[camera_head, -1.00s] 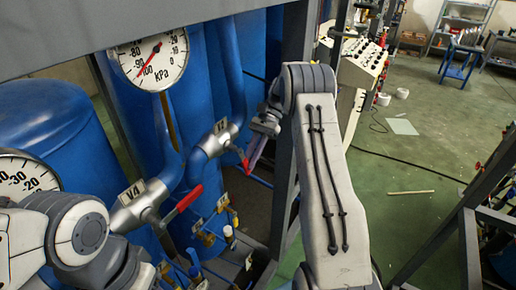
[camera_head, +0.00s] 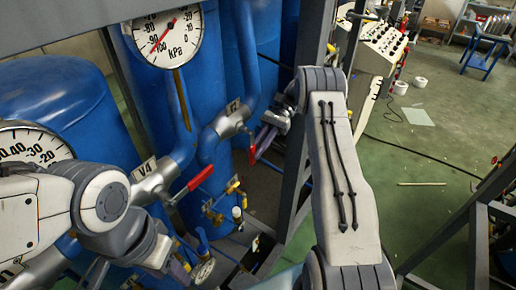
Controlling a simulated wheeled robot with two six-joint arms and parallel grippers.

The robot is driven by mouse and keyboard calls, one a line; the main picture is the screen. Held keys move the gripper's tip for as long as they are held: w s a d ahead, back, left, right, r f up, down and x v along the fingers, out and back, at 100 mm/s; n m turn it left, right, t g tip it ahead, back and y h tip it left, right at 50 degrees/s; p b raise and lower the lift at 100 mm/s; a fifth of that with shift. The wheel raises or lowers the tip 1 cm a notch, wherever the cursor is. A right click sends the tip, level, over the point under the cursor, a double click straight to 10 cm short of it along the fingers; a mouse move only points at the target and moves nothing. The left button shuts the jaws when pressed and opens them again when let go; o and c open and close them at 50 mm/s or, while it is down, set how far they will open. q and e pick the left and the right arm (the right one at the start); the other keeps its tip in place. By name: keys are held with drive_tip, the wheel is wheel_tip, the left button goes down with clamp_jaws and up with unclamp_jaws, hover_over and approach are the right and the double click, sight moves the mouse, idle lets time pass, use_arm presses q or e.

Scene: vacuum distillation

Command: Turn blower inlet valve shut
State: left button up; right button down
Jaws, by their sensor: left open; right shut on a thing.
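A metal valve (camera_head: 232,120) with a small tag sits on a blue pipe near the middle of the head view. Its red lever (camera_head: 252,154) points downward. My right gripper (camera_head: 265,138) is shut at this lever; the grip itself is small and partly hidden. A second valve (camera_head: 152,187), tagged V4, sits lower left with its red lever (camera_head: 201,180) slanting up to the right. My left gripper (camera_head: 178,268) is open at the lower left, below the V4 valve, its fingers partly hidden. I cannot read which valve is the blower inlet.
A kPa gauge (camera_head: 172,32) stands above the valves, and another gauge (camera_head: 32,145) is at the left. Large blue tanks (camera_head: 60,95) stand behind. A grey frame post (camera_head: 303,150) rises beside my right arm. Green floor (camera_head: 425,160) is open at the right.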

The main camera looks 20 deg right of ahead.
drive_tip(key=c, duration=0.9)
unclamp_jaws()
drive_tip(key=shift+r, duration=0.1)
